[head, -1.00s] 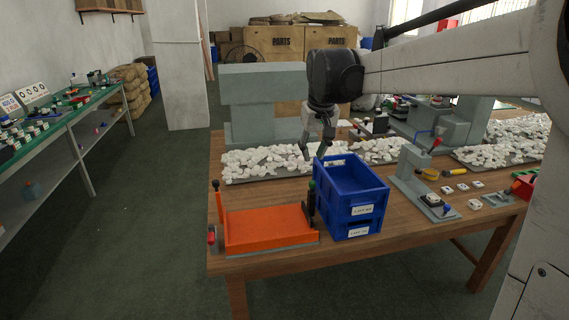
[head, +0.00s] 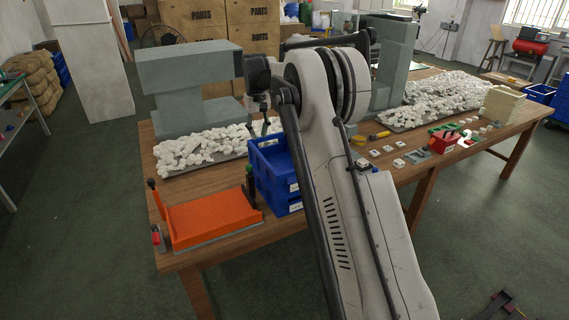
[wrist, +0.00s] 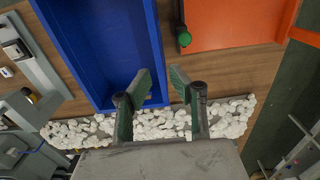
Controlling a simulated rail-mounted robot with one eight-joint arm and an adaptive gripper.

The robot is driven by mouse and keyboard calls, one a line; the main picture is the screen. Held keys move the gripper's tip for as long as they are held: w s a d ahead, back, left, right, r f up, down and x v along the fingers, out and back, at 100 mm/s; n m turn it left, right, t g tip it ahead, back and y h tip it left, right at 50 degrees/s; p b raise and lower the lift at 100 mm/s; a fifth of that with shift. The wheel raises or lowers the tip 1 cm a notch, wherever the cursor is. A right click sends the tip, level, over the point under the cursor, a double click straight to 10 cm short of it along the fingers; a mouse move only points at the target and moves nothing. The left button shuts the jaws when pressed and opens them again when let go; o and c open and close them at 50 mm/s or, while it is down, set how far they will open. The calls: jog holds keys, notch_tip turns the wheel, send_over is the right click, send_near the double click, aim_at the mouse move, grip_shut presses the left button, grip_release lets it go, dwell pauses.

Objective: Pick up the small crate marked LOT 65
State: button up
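Two blue crates are stacked on the wooden table: the upper crate (head: 276,167) and the lower crate (head: 288,201). Each has a white label on its front, partly hidden by my arm and too small to read surely now. In the wrist view the upper crate (wrist: 105,45) is open-topped and looks empty. My gripper (head: 260,128) is at the crate's back edge in the head view. In the wrist view my gripper (wrist: 159,82) is open, with one crate side wall appearing between its fingers. I cannot tell whether it touches the crate.
An orange tray-like fixture (head: 212,216) with a dark-handled lever stands close beside the crates. White pebble-like pieces (head: 205,150) lie behind them. A grey machine (head: 188,80) stands at the back. Small white parts (head: 398,163) lie to the right, beyond my arm.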

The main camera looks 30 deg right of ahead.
aim_at(262, 164)
jog(key=shift+w+d+f, duration=0.15)
jog(key=shift+d+f, duration=0.05)
jog(key=shift+f, duration=0.4)
notch_tip(262, 164, down, 8)
jog(key=shift+r+p, duration=0.1)
jog(key=shift+p, duration=0.2)
jog(key=shift+s+d+f+p, duration=0.15)
jog(key=shift+f+p, duration=0.1)
jog(key=shift+f, duration=1.1)
jog(key=shift+s+a+f+p, duration=0.1)
jog(key=shift+f+p, duration=0.15)
jog(key=shift+f, duration=1.1)
grip_shut()
